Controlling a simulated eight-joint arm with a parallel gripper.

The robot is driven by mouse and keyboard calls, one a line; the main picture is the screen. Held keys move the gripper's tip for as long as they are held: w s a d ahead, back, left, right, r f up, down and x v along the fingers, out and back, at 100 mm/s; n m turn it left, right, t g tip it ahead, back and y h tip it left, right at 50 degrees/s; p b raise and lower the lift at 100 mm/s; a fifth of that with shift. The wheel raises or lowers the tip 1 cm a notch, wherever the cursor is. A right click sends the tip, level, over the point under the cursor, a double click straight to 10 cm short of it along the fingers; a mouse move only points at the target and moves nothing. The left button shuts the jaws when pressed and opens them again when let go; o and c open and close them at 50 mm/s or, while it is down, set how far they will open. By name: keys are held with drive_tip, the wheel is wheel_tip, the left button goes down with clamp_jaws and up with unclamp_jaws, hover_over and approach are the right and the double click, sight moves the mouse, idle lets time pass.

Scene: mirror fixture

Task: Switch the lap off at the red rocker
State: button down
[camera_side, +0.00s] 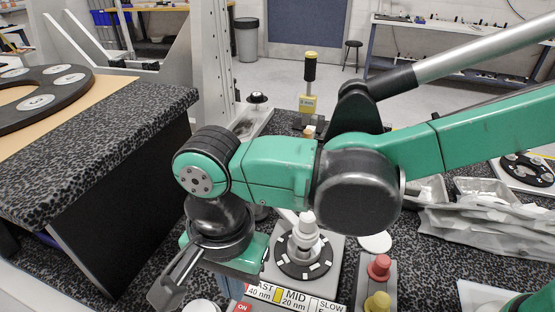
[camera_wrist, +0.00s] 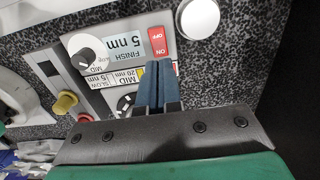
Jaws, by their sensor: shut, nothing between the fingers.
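The red rocker (camera_wrist: 158,40) shows in the wrist view, marked OFF at its far end and ON at the end nearer my fingers. In the side view only its ON edge (camera_side: 243,307) shows at the bottom. My gripper (camera_wrist: 159,66) is shut and empty, its blue fingertips just short of the ON end. I cannot tell whether they touch it. In the side view the fingers are mostly hidden below my wrist. The lap (camera_side: 303,262) is a dark disc with pale marks and a white stepped piece over it. Which side of the rocker is pressed is unclear.
A dial (camera_wrist: 88,53) and a FINISH 5 nm label (camera_wrist: 125,50) sit beside the rocker. A white round piece (camera_wrist: 198,18) lies past it. Red (camera_side: 379,268) and yellow (camera_side: 377,302) knobs stand right of the lap. A speckled block (camera_side: 100,150) rises at left.

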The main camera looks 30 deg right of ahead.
wheel_tip(320, 180, up, 9)
drive_tip(key=w+d, duration=0.1)
drive_tip(key=shift+w+d+f, duration=0.1)
idle(0.3)
